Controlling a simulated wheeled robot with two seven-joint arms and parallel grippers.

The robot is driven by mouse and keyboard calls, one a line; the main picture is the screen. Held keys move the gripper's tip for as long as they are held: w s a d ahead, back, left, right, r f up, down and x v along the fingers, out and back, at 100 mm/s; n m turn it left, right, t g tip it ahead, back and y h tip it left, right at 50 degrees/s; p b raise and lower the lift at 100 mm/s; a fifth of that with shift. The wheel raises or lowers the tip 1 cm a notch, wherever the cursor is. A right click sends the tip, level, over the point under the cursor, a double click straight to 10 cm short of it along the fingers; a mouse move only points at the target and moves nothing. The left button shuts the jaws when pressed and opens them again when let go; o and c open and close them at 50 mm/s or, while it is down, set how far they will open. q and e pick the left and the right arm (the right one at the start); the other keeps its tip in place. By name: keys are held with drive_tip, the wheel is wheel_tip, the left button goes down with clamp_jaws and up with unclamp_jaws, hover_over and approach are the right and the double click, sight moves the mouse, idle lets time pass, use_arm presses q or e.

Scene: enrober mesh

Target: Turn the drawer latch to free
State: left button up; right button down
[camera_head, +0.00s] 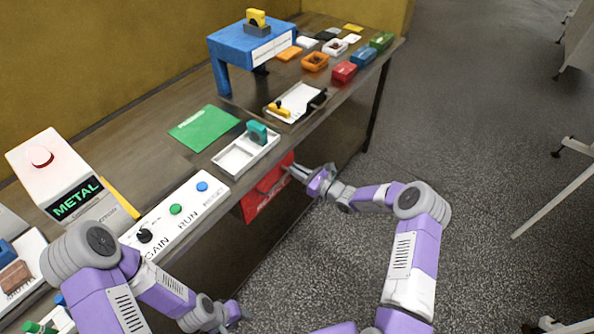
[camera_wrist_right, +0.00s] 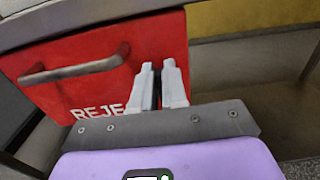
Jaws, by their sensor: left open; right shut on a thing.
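The red reject drawer (camera_head: 268,188) is under the front edge of the bench, to the right of the control panel. In the right wrist view its red front (camera_wrist_right: 105,60) shows a dark bar handle (camera_wrist_right: 75,70) and white letters "REJE", the rest covered. My right gripper (camera_wrist_right: 157,75) is at the right part of this front, its fingers shut on a dark piece, seemingly the drawer latch, mostly hidden between them. The latch's angle cannot be told. In the head view my right gripper (camera_head: 297,173) meets the drawer's right side. My left gripper (camera_head: 236,318) is open and empty, low in front of the bench.
On the bench are a control panel (camera_head: 170,222) with a knob and buttons, a METAL display box (camera_head: 60,175), a white tray (camera_head: 232,160), a green mat (camera_head: 203,128), a blue stand (camera_head: 250,45) and several coloured bins.

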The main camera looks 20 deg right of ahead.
drive_tip(key=shift+n, duration=0.3)
drive_tip(key=n, duration=0.4)
drive_tip(key=s+a+f+n, duration=0.1)
drive_tip(key=n, duration=0.3)
drive_tip(key=a+n, duration=0.1)
drive_tip(key=n, duration=0.3)
drive_tip(key=shift+s+f+n, duration=0.25)
drive_tip(key=shift+f+n, duration=0.05)
drive_tip(key=shift+f, duration=0.05)
drive_tip(key=n, duration=0.2)
drive_tip(key=f+n, duration=0.1)
drive_tip(key=n, duration=0.1)
drive_tip(key=shift+s+n, duration=0.1)
drive_tip(key=shift+n, duration=0.2)
drive_tip(key=c, duration=1.2)
unclamp_jaws()
drive_tip(key=shift+o, duration=0.2)
